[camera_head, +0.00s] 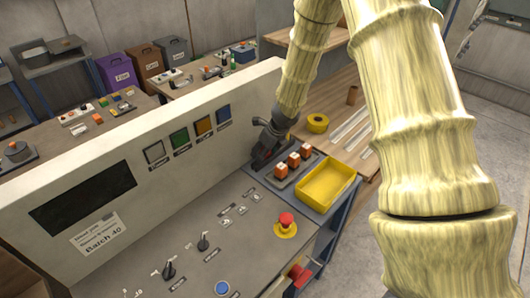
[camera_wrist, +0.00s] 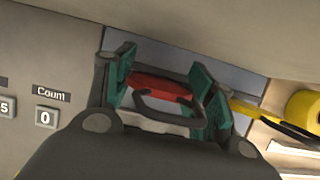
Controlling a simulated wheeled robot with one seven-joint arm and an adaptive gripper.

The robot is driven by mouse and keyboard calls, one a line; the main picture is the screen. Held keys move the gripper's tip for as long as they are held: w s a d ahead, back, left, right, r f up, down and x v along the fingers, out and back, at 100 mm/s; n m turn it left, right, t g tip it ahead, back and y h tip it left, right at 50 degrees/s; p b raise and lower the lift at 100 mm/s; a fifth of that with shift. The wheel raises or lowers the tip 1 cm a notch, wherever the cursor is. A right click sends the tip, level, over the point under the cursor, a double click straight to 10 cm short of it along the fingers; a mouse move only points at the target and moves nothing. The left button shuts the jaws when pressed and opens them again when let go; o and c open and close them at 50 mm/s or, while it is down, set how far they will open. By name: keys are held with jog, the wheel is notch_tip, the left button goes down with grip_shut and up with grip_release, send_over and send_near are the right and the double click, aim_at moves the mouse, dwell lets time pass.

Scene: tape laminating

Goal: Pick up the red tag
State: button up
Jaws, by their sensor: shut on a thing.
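The red tag (camera_wrist: 160,90) shows in the wrist view as a flat red piece between the teal finger pads of my gripper (camera_wrist: 160,88). A dark curved bar crosses in front of it and hides part of it. My gripper is shut on the tag. In the head view my gripper (camera_head: 266,150) is at the right end of the upright panel, just behind the tray of orange-and-white blocks. The tag cannot be made out there.
A red stop button (camera_head: 286,219) is in front. A yellow tape roll (camera_head: 317,123) lies behind. The upright panel (camera_head: 100,150) borders the console on the left.

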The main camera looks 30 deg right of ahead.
jog(key=shift+r, duration=0.1)
jog(key=shift+r, duration=1.2)
jog(key=s+a+b, duration=0.3)
jog(key=s, duration=0.1)
jog(key=s+a+b, duration=0.3)
jog(key=s, duration=0.2)
jog(key=s+a+b, duration=0.3)
jog(key=s+b, duration=0.1)
jog(key=s, duration=0.1)
jog(key=shift+r, duration=0.3)
jog(key=shift+s+a+r+b, duration=0.1)
jog(key=shift+s+a+b, duration=0.25)
jog(key=shift+s, duration=0.3)
jog(key=shift+d+r, duration=0.1)
